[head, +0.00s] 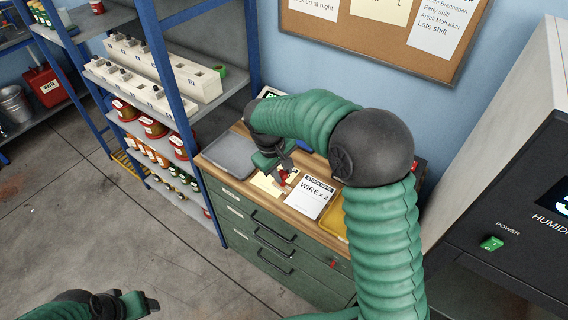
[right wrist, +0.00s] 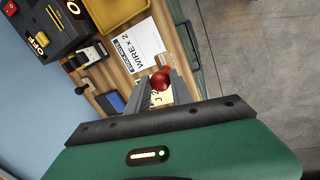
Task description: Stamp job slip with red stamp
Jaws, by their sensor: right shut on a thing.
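My right gripper (head: 281,172) is over the wooden cabinet top, shut on the red stamp (head: 285,177). In the right wrist view the red stamp (right wrist: 161,81) shows as a round red knob between the fingertips. A pale yellow slip (head: 264,184) lies under and beside the gripper, partly hidden; part of it shows in the right wrist view (right wrist: 159,97). I cannot tell whether the stamp touches it. My left gripper (head: 149,303) is at the bottom left, away from the cabinet; its opening is unclear.
A white "WIRE x 2" stock note (head: 313,197) lies right of the slip. A grey tray (head: 230,156) is to its left, a yellow tray (right wrist: 118,12) beyond the note. A blue pad (right wrist: 112,102), dark-and-white items (right wrist: 90,54) and an ON/OFF device (right wrist: 42,32) stand toward the wall.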

